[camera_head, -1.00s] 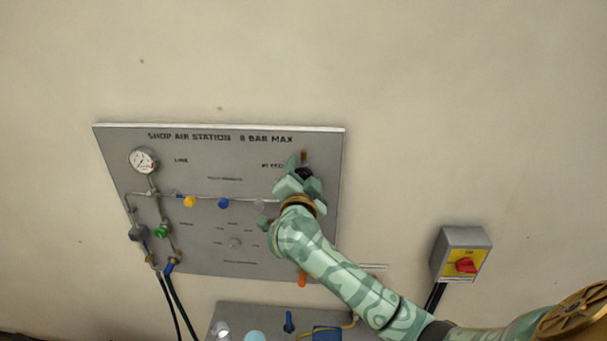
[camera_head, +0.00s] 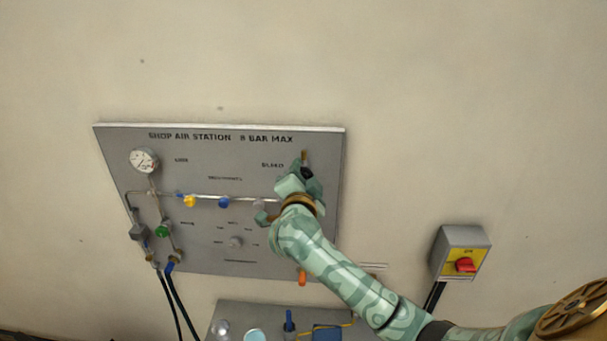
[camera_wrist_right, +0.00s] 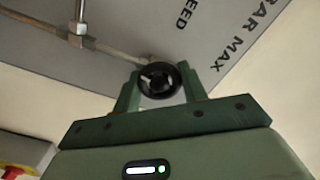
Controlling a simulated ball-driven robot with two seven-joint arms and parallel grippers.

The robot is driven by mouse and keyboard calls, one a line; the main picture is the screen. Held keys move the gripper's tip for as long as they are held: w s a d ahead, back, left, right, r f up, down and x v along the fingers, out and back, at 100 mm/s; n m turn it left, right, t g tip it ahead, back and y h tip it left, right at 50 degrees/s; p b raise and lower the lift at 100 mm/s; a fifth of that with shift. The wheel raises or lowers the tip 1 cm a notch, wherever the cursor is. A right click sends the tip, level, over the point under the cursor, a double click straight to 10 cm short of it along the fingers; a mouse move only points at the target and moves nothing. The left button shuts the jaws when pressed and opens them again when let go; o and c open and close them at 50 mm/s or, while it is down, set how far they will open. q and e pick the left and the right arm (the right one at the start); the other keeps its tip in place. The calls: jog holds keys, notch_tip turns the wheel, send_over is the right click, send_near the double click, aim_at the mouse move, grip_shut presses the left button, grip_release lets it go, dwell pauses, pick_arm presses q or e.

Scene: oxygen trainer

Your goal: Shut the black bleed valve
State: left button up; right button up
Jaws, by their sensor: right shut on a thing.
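The black bleed valve knob (camera_wrist_right: 159,80) sits between the fingertips of my right gripper (camera_wrist_right: 158,88) in the right wrist view. It is a round black handwheel in front of the grey panel, and both fingers touch its sides. In the head view the right gripper (camera_head: 304,178) is at the upper right of the panel, below the BLEED label, and the knob (camera_head: 307,172) shows as a small dark patch, mostly hidden by the gripper. My left gripper is not in view.
The grey panel (camera_head: 200,255) carries a gauge (camera_head: 144,160), a yellow knob (camera_head: 189,201), a blue knob (camera_head: 224,203) and a green knob (camera_head: 161,231). A yellow switch box with a red knob (camera_head: 466,265) is on the wall at right. A grey bench (camera_head: 222,311) lies below.

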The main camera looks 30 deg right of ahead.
jog(key=m, duration=0.4)
jog(key=shift+f+p, duration=0.1)
jog(key=shift+p, duration=0.25)
jog(key=m, duration=0.4)
jog(key=shift+f, duration=0.1)
jog(key=m+b, duration=0.1)
jog(key=m, duration=0.3)
jog(key=shift+f+b, duration=0.15)
jog(key=shift+b, duration=0.2)
jog(key=m+b, duration=0.2)
jog(key=m, duration=0.3)
jog(key=shift+f, duration=0.1)
jog(key=m+b, duration=0.3)
jog(key=shift+f+m, duration=0.1)
jog(key=shift+m, duration=0.2)
jog(key=m+b, duration=0.5)
jog(key=b, duration=0.1)
jog(key=m+b, duration=0.6)
jog(key=b, duration=0.1)
jog(key=shift+w+a+f, duration=0.1)
jog(key=shift+w+a, duration=0.05)
jog(key=shift+r+m+b, duration=0.15)
jog(key=shift+m+b, duration=0.6)
jog(key=shift+b, duration=0.05)
jog(key=shift+r+m+b, duration=0.15)
jog(key=shift+m+b, duration=0.6)
jog(key=shift+b, duration=0.05)
